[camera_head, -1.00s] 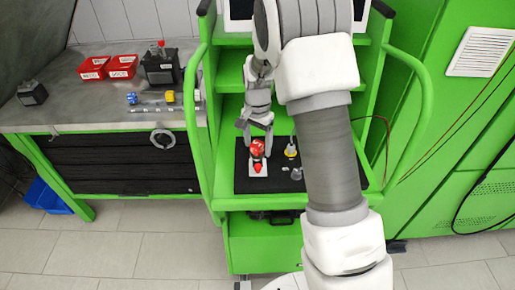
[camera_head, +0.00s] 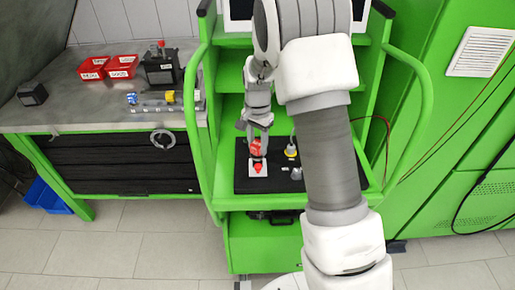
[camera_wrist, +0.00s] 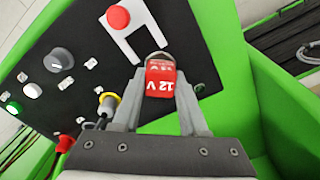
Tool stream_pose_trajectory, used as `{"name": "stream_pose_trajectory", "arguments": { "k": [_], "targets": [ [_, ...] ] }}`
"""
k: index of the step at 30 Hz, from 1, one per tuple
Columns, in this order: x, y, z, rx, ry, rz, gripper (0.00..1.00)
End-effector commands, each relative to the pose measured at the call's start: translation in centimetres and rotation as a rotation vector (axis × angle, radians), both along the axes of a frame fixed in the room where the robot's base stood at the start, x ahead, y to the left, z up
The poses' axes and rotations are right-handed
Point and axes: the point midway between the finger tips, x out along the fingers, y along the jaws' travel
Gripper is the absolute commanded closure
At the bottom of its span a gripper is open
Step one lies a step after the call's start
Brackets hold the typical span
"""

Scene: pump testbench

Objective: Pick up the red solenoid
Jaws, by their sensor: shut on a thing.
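The red solenoid (camera_wrist: 160,79) shows in the wrist view with "12 V" printed in white on its face. It sits between the two fingers of my gripper (camera_wrist: 160,100), which are shut on it. In the head view the solenoid (camera_head: 256,147) is a small red block at the left of the black panel on the cart. My gripper (camera_head: 258,138) reaches down onto it from above and partly hides it. I cannot tell whether the solenoid still touches the white bracket below it.
The black panel (camera_wrist: 85,50) carries a red push button (camera_wrist: 118,17), a yellow-collared switch (camera_wrist: 108,101), a grey knob (camera_wrist: 58,60) and small lights. Green cart rails (camera_head: 195,150) stand on both sides. A workbench (camera_head: 60,118) with red bins (camera_head: 122,67) is at left.

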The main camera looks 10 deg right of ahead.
Motion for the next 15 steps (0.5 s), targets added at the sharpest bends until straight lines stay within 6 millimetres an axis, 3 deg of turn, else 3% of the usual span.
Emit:
{"name": "stream_pose_trajectory", "arguments": {
  "k": [8, 14, 15],
  "targets": [
    [0.1, 0.0, 1.0, 0.0, -0.003, 0.0, 1.0],
    [0.1, 0.0, 4.4, 0.0, -0.008, 0.0, 1.0],
    [-0.3, -1.1, 4.7, -0.001, -0.003, -0.006, 1.0]
  ]
}}
